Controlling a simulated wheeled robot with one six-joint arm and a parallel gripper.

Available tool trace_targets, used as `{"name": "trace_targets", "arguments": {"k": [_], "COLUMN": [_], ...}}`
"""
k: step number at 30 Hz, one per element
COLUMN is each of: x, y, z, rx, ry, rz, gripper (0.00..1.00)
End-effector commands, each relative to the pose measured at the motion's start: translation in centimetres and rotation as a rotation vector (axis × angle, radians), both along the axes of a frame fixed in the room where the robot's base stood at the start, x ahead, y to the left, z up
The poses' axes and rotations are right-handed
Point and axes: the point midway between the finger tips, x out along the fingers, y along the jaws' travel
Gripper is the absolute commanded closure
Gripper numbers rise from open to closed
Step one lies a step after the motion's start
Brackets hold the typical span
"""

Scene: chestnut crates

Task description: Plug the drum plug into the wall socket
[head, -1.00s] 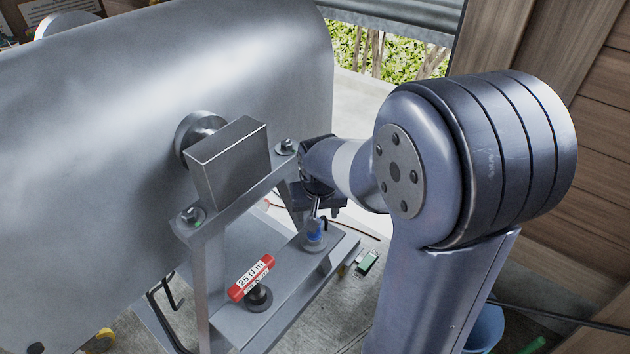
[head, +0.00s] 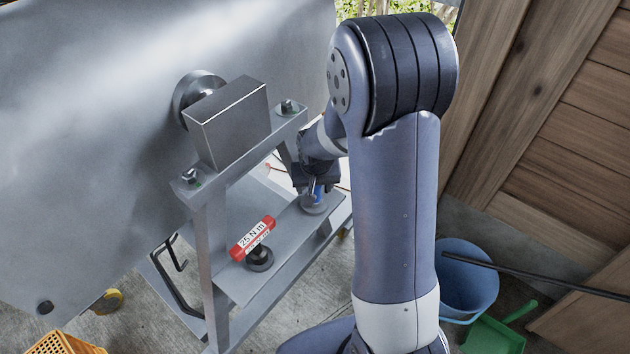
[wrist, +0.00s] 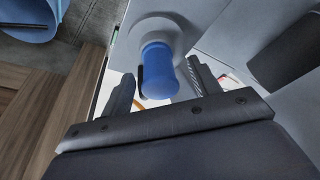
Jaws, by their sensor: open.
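A blue, round-ended part, which looks like the drum plug (head: 319,190), stands upright in a grey round collar on the metal stand's shelf. It shows in the wrist view (wrist: 158,72) too, with the pale collar behind it. My gripper (head: 317,187) is at it in the head view, partly hidden by my arm. In the wrist view my gripper (wrist: 161,80) is open, with one finger on each side of the blue part. Gaps show on both sides, so I see no grip. I cannot make out a wall socket in either view.
A large grey drum (head: 90,130) fills the left, its axle block (head: 228,122) on the stand (head: 205,250). A red-and-white 25 N m tag (head: 252,238) lies by a dark knob (head: 260,258). A blue bucket (head: 466,285) and green dustpan (head: 492,336) stand right, by the wooden wall.

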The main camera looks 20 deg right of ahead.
Motion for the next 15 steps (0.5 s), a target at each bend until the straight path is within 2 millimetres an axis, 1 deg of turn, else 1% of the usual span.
{"name": "trace_targets", "arguments": {"k": [9, 15], "x": [0.06, 0.05], "y": [-0.02, -0.02], "z": [-0.2, -0.19], "rx": [0.0, 0.0], "ry": [0.0, 0.0], "rz": [0.0, 0.0], "gripper": [0.41, 0.58]}}
